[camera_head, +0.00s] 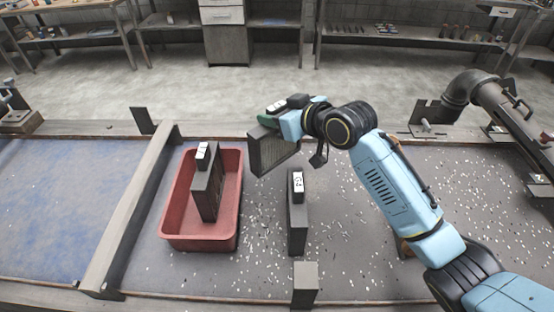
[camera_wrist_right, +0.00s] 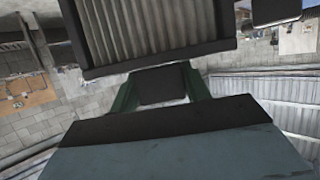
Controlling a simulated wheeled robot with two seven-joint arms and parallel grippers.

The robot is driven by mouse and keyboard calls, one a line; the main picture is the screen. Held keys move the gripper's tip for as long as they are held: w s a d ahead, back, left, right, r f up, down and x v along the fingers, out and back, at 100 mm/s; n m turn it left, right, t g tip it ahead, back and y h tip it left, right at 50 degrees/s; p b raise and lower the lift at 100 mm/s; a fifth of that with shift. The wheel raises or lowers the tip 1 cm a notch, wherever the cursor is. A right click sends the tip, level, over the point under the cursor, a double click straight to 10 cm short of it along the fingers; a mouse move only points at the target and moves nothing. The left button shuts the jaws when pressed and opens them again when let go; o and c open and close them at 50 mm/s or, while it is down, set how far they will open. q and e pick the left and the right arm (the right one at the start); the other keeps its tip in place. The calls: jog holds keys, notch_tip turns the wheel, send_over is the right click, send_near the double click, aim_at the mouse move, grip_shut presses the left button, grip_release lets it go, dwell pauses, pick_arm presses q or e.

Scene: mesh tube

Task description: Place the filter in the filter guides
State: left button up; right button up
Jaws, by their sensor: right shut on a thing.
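My right gripper (camera_head: 279,119), with green fingers, is shut on a dark-framed pleated filter (camera_head: 272,152). It holds the filter above the table, right of the red bin, tilted in the head view. In the right wrist view, the filter (camera_wrist_right: 150,35) fills the top, with the gripper's fingers (camera_wrist_right: 160,88) at its edge. Another filter (camera_head: 207,190) with a white-labelled tab stands in the red bin (camera_head: 172,215). A dark upright block with a labelled tab (camera_head: 297,215) stands on the table; I cannot tell whether it is a filter or a guide. My left gripper is not in view.
A grey block (camera_head: 305,284) stands at the table's front edge. A raised beam (camera_head: 125,220) divides off the blue-stained surface (camera_head: 50,210) at left. A dark pipe (camera_head: 500,100) is at right. Pale chips litter the grey table (camera_head: 350,240).

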aim_at(266, 151)
jog(key=shift+s+f, duration=0.2)
jog(key=shift+f, duration=0.55)
jog(key=shift+w+f, duration=0.15)
jog(key=shift+f, duration=2.25)
jog(key=o, duration=1.4)
jog(key=shift+f, duration=0.2)
jog(key=shift+o, duration=0.2)
